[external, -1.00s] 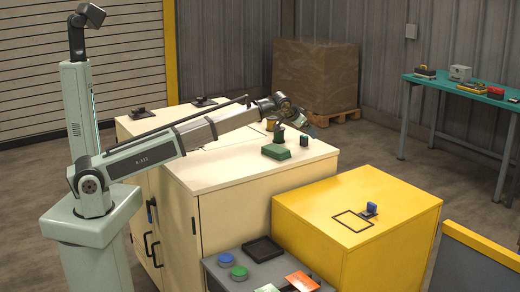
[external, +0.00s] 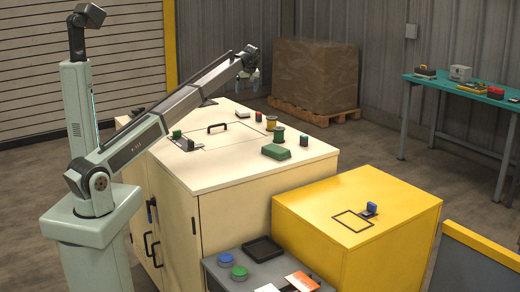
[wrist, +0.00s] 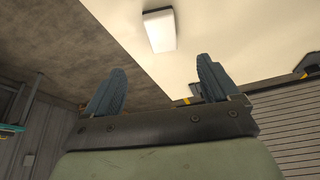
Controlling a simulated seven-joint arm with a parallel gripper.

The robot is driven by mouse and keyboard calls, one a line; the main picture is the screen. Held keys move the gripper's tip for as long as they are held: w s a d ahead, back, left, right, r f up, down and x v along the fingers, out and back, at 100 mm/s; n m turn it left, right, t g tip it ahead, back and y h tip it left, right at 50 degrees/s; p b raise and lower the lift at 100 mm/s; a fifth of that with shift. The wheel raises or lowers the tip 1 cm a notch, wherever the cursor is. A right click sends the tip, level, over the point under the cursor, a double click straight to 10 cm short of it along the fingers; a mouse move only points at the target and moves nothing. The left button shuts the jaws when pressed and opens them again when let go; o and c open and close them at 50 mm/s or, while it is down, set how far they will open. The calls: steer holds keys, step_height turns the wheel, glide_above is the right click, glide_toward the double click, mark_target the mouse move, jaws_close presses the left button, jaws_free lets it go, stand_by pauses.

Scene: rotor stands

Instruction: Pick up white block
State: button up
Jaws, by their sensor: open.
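The white block (wrist: 160,30) lies on the cream cabinet top near its edge, seen at the top of the wrist view. In the external view a small pale block (external: 258,117) near the cabinet's back edge appears to be the same one. My gripper (external: 251,82) is raised above and behind the cabinet top, apart from the block. In the wrist view the two blue fingers of my gripper (wrist: 160,66) are spread with nothing between them, and the block shows beyond the gap.
On the cream cabinet (external: 220,170) stand a yellow spool (external: 271,123), a green spool (external: 278,135), a green block (external: 276,152) and a dark block (external: 303,141). A black handle (external: 217,126) sits on a panel. A yellow cabinet (external: 400,215) stands at the right.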

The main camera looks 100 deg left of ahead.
mark_target(243, 111)
steer(key=x, duration=1.3)
steer(key=shift+s+f, duration=0.3)
steer(key=shift+f, duration=0.1)
steer(key=c, duration=1.2)
